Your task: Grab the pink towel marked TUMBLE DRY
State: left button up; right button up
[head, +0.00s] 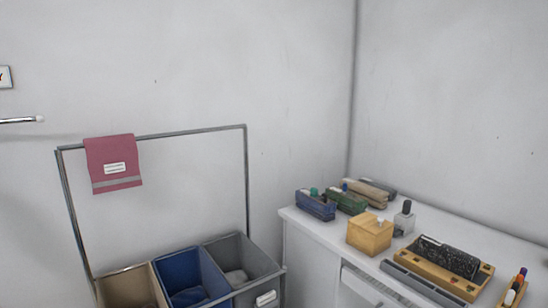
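A pink towel (112,158) hangs folded over the left part of a grey metal rail (190,132). It has a small white label with print too small to read and a grey stripe near its lower edge. No gripper shows in the head view, so nothing is seen touching the towel.
Below the rail stand a tan bin (122,284), a blue bin (180,272) and a grey bin (235,252), with cloth in the blue and grey ones. A white desk (318,232) at right holds a wooden box (369,235) and several organisers. A short rod (20,121) juts in at left.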

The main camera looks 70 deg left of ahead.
aim_at(113, 163)
jog(key=u, duration=3.35)
jog(key=i+l, duration=0.15)
jog(key=i+l+u, duration=0.15)
jog(key=u, duration=0.2)
jog(key=i+l+u, duration=0.1)
jog(key=l+u, duration=0.2)
